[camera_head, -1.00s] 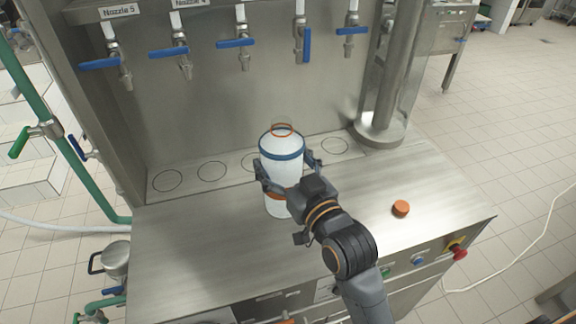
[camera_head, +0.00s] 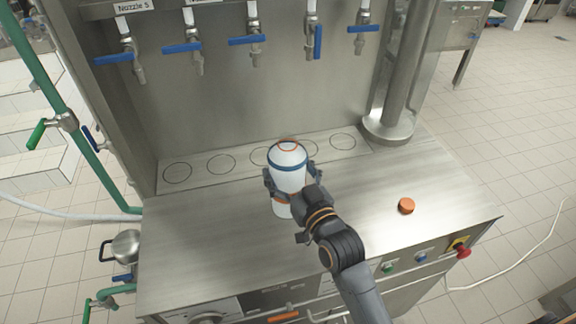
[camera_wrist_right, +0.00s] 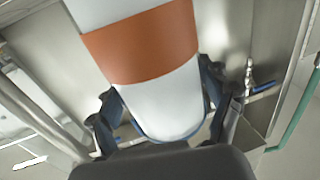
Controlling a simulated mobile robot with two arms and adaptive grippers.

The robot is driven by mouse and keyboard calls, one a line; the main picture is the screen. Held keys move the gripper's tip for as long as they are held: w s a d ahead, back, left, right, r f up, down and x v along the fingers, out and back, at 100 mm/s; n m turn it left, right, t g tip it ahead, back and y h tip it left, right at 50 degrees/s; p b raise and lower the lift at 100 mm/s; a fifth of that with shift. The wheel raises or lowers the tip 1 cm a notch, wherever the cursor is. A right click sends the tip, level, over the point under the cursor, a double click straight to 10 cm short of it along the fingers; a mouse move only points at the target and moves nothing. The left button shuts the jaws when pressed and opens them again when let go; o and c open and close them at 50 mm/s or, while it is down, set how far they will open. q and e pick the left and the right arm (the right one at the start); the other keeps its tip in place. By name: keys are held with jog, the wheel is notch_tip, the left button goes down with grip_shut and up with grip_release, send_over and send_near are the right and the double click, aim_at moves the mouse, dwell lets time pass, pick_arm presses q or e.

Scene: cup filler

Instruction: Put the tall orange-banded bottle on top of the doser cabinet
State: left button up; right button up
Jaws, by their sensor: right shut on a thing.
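The tall white bottle (camera_head: 288,163) has a blue band near its shoulder and an orange ring at its mouth. In the right wrist view the bottle (camera_wrist_right: 125,12) shows a wide orange band. My right gripper (camera_head: 292,186) is shut around the bottle's body and holds it upright over the steel worktop of the doser cabinet (camera_head: 215,240). The fingers also show on both sides of the bottle in the wrist view (camera_wrist_right: 163,100). I cannot tell whether the bottle's base touches the worktop. My left gripper is not in view.
An orange cap (camera_head: 406,206) lies on the worktop to the right. Several blue-handled nozzles (camera_head: 251,40) hang from the back panel above marked circles (camera_head: 221,164). A steel column (camera_head: 388,125) stands at the back right. The worktop's left part is clear.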

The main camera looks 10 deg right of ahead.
jog(key=shift+r, duration=0.15)
jog(key=o, duration=1.8)
jog(key=shift+f, duration=0.25)
jog(key=shift+s, duration=0.1)
jog(key=shift+r, duration=0.2)
jog(key=b+v, duration=0.3)
jog(key=v, duration=0.9)
jog(key=shift+a, duration=0.1)
